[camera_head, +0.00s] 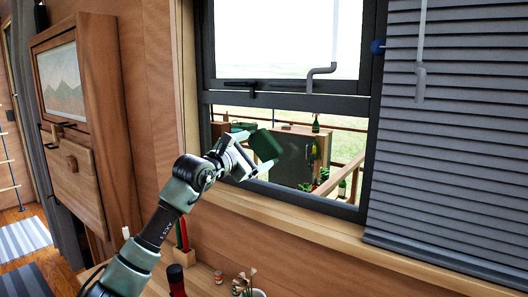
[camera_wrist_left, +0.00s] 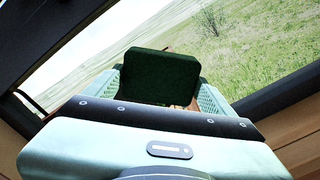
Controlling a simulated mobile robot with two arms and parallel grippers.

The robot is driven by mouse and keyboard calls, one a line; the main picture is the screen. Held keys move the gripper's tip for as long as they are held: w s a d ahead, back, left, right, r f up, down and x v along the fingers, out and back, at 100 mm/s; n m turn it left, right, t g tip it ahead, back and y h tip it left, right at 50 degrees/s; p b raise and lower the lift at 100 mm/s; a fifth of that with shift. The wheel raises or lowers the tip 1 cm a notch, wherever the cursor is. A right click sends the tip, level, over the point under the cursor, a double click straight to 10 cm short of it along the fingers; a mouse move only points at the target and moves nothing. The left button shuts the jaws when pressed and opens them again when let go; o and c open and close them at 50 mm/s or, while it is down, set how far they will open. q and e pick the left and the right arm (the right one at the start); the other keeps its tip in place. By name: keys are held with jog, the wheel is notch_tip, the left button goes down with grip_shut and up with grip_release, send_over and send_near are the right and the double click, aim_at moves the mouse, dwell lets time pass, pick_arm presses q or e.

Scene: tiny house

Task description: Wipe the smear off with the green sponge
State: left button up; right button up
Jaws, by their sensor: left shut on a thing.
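My left gripper (camera_head: 250,158) reaches up to the lower window pane and is shut on the green sponge (camera_head: 266,145). The sponge is a dark green block held upright at the fingertips, in front of the glass. In the left wrist view the sponge (camera_wrist_left: 160,76) sits between the two pale green fingers. I cannot tell whether it touches the pane. No smear can be made out for sure; a dark grey patch (camera_head: 292,160) shows right of the sponge, on or behind the glass. My right gripper is not in view.
The window's dark frame (camera_head: 345,212) and wooden sill (camera_head: 300,212) border the pane. A grey blind (camera_head: 455,150) hangs at right, with a grey window handle (camera_head: 318,72) above. Below stand a dark bottle (camera_head: 176,280) and small items on a wooden surface. A wooden cabinet (camera_head: 95,120) is left.

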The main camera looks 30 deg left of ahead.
pick_arm(q)
jog(key=shift+a+f, duration=0.15)
jog(key=shift+a, duration=0.1)
jog(key=shift+s+a+f+b, duration=0.15)
jog(key=shift+s+f+b, duration=0.2)
jog(key=shift+s+b, duration=0.35)
jog(key=s+b, duration=0.3)
jog(key=s, duration=0.1)
jog(key=shift+s+r, duration=0.1)
jog(key=shift+r, duration=0.2)
jog(key=s+b, duration=0.2)
jog(key=s, duration=0.1)
jog(key=shift+a, duration=0.15)
